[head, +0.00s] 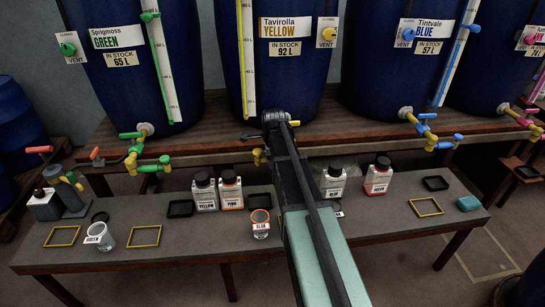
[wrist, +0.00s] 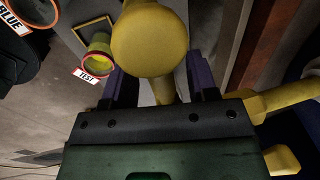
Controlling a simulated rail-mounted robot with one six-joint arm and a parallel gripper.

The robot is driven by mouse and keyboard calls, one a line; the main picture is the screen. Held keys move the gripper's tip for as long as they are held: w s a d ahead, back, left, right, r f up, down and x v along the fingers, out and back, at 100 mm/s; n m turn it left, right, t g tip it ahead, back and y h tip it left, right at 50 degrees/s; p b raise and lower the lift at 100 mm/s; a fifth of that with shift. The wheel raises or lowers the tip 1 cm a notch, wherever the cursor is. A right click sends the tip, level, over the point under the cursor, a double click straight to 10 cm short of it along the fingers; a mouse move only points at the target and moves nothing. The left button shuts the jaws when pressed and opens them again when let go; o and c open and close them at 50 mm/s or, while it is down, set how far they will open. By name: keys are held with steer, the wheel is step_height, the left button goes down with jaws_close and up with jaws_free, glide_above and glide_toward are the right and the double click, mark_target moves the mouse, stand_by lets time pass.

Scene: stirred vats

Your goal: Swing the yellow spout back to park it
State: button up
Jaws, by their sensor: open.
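In the wrist view the yellow spout (wrist: 150,42) shows as a thick rounded yellow end with a narrower part running down between the two dark fingers of my gripper (wrist: 163,85). The fingers stand apart, one on each side of it; I cannot tell whether either touches it. More yellow pipework (wrist: 287,100) lies to the right.
A glass labelled TEST (wrist: 97,60) with yellow inside sits below the spout area. On the bench stand a BLUE-labelled beaker (head: 260,226), a yellow bottle (head: 205,193) and a pink bottle (head: 231,191). Green (head: 143,152) and blue taps (head: 427,129) flank the yellow one.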

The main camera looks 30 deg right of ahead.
step_height(320, 180, up, 11)
steer(key=s+p, duration=0.2)
steer(key=p, duration=0.8)
steer(key=shift+a+f, duration=0.2)
steer(key=shift+a, duration=0.2)
steer(key=s+a+r+n+g+p, duration=0.1)
steer(key=s+a+r+n+p, duration=0.4)
steer(key=s+a+n, duration=0.5)
steer(key=s+a+r+n+g+p, duration=0.1)
steer(key=s+a+r+n+p, duration=0.3)
steer(key=s+a+n, duration=0.6)
steer(key=a+n+p, duration=0.1)
steer(key=a+n, duration=0.1)
steer(key=shift+s+r+n+y, duration=0.3)
steer(key=shift+r+y, duration=0.05)
steer(key=shift+y, duration=0.05)
